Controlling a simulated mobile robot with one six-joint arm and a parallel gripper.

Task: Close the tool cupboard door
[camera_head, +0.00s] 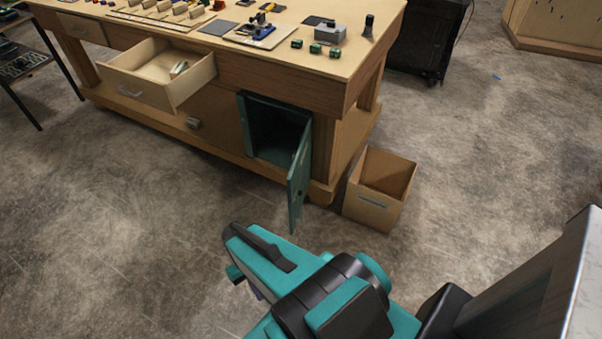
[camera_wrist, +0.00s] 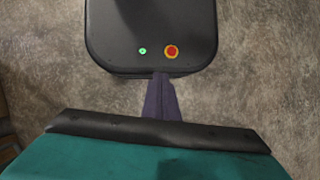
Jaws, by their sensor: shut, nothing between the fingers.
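The tool cupboard (camera_head: 247,122) is a dark teal box set into the right end of the wooden workbench. Its teal door (camera_head: 299,181) stands wide open, hinged on the cupboard's right side and swung out toward the camera. The cupboard's inside is dark. My gripper (camera_wrist: 162,80) shows in the wrist view with its purple fingers together and nothing between them. In the head view it is mostly hidden under my teal arm, below the door and apart from it. The wrist view does not show the door.
An open cardboard box (camera_head: 372,209) stands on the floor just right of the door. An open drawer (camera_head: 144,93) sticks out of the workbench (camera_head: 258,72) at upper left. The floor (camera_head: 150,240) left of the door is clear. A black cabinet (camera_head: 424,38) stands behind.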

